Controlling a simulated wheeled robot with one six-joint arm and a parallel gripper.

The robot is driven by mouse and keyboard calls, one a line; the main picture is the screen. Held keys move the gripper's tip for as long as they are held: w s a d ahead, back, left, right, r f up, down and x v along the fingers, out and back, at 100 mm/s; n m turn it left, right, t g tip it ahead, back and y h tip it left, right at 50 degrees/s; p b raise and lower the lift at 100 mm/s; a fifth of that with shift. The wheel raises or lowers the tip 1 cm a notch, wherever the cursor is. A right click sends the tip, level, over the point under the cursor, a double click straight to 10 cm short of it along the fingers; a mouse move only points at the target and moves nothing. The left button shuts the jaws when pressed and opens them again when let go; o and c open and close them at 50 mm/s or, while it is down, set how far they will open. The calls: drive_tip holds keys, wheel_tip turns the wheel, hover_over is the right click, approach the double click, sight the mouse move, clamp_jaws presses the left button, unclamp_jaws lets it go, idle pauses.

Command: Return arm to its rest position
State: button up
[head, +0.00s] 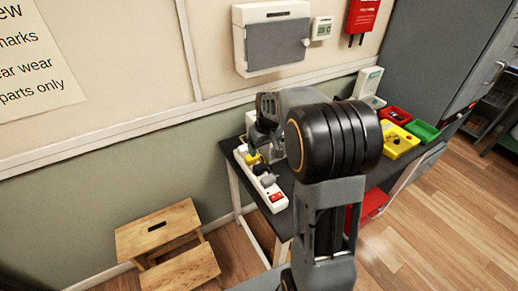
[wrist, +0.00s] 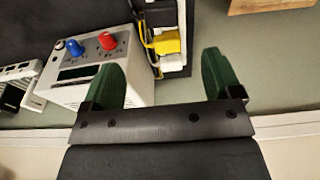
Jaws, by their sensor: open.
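My gripper (wrist: 158,65) shows in the wrist view with two green fingers spread wide apart and nothing between them. In the head view my arm rises from the bottom and bends over the dark table (head: 376,177); its large black joint hides the middle of the table. The gripper's fingers cannot be made out there. In the wrist view, a white box with a blue and a red knob (wrist: 92,92) lies beyond the left finger, and its contact with the finger cannot be told.
A white power strip (head: 272,187) with plugs lies along the table's left edge. Red (head: 395,115), yellow (head: 400,141) and green (head: 423,130) trays sit at the right. A wooden step stool (head: 160,232) stands on the floor. A wall cabinet (head: 272,40) hangs behind.

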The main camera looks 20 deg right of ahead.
drive_tip(key=s+a+r+t, duration=0.1)
drive_tip(key=s+a, duration=0.3)
drive_tip(key=s, duration=0.5)
drive_tip(key=s+a+r+m+t, duration=0.1)
drive_tip(key=s+a+r, duration=0.3)
drive_tip(key=s, duration=0.6)
drive_tip(key=shift+s+a, duration=0.2)
drive_tip(key=shift+a, duration=0.25)
drive_tip(key=shift+c, duration=0.4)
